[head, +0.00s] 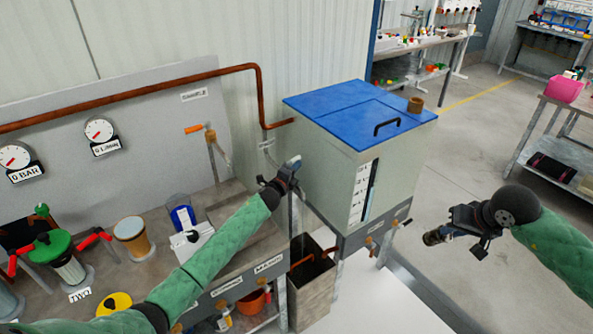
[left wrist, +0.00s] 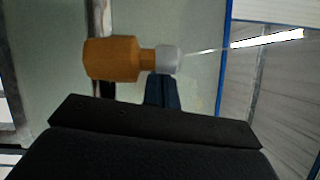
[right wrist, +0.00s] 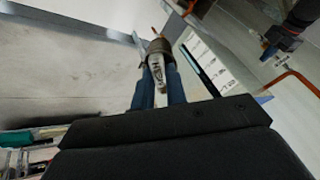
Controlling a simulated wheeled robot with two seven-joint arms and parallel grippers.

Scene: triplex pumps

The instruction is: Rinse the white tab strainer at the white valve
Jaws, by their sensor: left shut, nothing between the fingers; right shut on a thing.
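My left gripper (head: 290,169) is shut and empty at the left side of the grey tank. In the left wrist view its fingertips (left wrist: 161,88) are just under the grey end of a copper-coloured valve body (left wrist: 112,60); I cannot tell whether they touch. A thin stem leads from that end to a white handle (left wrist: 267,38). The white piece also shows in the head view (head: 294,160). My right gripper (head: 446,234) is shut on the strainer (right wrist: 160,47), whose white tab with lettering (right wrist: 157,72) lies between its fingers. It is held over the floor, right of the tank.
The grey tank (head: 325,170) has a blue lid (head: 345,105). An open-topped grey bin (head: 312,295) stands below my left gripper. The bench (head: 120,270) at left holds green-lidded and brown canisters. The floor (head: 465,155) right of the tank is clear.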

